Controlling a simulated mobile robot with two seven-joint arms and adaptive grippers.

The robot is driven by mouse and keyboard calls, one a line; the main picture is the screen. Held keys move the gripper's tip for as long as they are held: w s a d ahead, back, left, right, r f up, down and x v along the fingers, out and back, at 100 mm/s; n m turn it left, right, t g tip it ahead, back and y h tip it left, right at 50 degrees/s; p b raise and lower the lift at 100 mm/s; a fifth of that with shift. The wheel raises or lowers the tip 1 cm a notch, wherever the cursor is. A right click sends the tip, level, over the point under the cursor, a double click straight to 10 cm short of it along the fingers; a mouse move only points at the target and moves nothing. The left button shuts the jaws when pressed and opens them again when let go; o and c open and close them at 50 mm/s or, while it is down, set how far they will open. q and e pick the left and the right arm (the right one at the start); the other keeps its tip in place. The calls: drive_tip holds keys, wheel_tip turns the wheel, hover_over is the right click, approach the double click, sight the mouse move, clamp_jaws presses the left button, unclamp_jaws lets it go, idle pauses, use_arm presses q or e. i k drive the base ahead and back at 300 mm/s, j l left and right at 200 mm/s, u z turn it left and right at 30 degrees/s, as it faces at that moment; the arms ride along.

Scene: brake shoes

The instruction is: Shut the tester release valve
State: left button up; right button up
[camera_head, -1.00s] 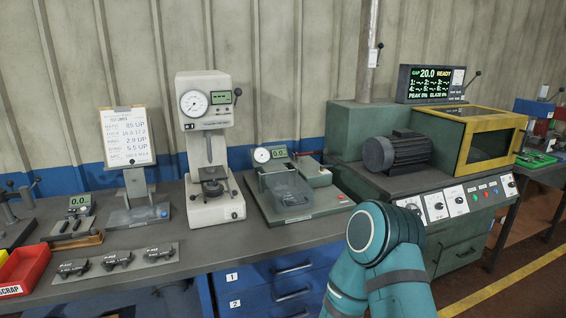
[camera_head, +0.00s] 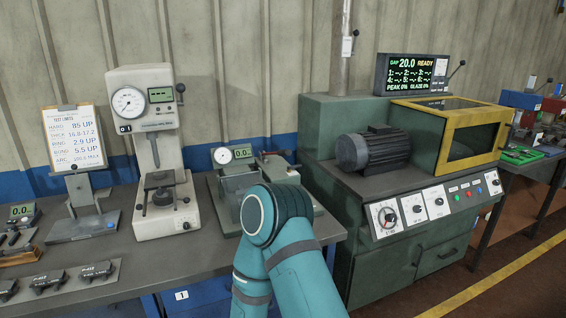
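Several bench instruments show, and I cannot tell for sure which is the tester with the release valve. A white upright instrument (camera_head: 154,146) has a round dial, a small display and a black-knobbed lever (camera_head: 181,88). To its right a low green-grey fixture (camera_head: 228,183) carries a dial gauge (camera_head: 223,156) and a display reading 0.0. My teal arm hides much of this fixture's front and right. No release valve can be made out clearly. Neither gripper shows; only a bent section of my teal arm is in view.
A green machine (camera_head: 380,225) with a grey motor (camera_head: 375,149), yellow-framed window box (camera_head: 450,133) and knob panel stands right of the bench. A readout (camera_head: 412,75) above shows READY. A clipboard (camera_head: 74,138) and small parts (camera_head: 50,280) are at the left. Floor is open at the lower right.

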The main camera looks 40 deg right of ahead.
sight(289, 168)
drive_tip(key=l+u, duration=0.2)
drive_tip(key=l, duration=0.8)
drive_tip(key=l+u, duration=0.2)
drive_tip(key=l, duration=0.75)
